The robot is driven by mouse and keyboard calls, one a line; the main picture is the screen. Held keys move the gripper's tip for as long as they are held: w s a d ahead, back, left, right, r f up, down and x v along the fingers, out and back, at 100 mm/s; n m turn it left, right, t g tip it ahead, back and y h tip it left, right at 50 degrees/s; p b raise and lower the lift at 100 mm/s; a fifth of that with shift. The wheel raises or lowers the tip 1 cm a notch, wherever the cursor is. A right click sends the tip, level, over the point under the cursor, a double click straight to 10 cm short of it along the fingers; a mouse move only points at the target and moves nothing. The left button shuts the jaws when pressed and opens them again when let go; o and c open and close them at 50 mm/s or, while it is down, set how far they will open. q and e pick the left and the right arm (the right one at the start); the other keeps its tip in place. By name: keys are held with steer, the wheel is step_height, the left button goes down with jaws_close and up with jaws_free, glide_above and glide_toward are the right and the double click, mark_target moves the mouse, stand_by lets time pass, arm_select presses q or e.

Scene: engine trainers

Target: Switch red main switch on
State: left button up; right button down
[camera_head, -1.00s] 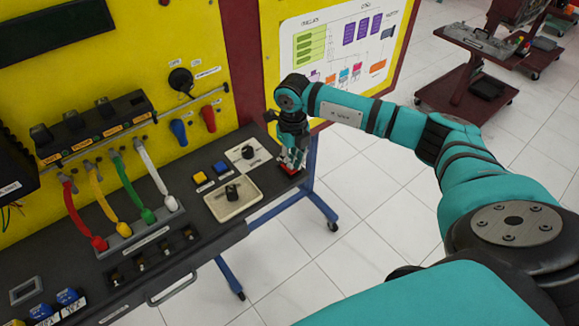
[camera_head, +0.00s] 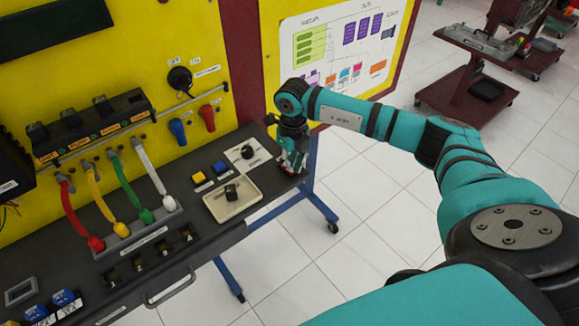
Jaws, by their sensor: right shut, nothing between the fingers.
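My right gripper (camera_head: 293,164) points down at the right end of the dark bench panel (camera_head: 262,198). It is shut, with nothing between its fingers. The red main switch is mostly hidden behind and under the gripper; only a trace of red shows by the fingertips. I cannot tell whether the fingers touch it or whether it is on. My left gripper is not in view.
Left of the gripper are a black rotary knob on a white plate (camera_head: 241,159), a beige tray (camera_head: 221,206), and yellow (camera_head: 198,177) and blue (camera_head: 219,167) buttons. Coloured levers stand further left. A yellow wall panel (camera_head: 190,45) rises behind. Open tiled floor lies right.

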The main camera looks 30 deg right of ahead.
steer(key=shift+s+f, duration=0.1)
steer(key=shift+f, duration=0.2)
steer(key=shift+r, duration=0.1)
steer(key=shift+r+p, duration=0.5)
steer(key=shift+r, duration=0.35)
steer(key=shift+r+p, duration=1.55)
steer(key=shift+r, duration=1.1)
steer(key=shift+f, duration=0.1)
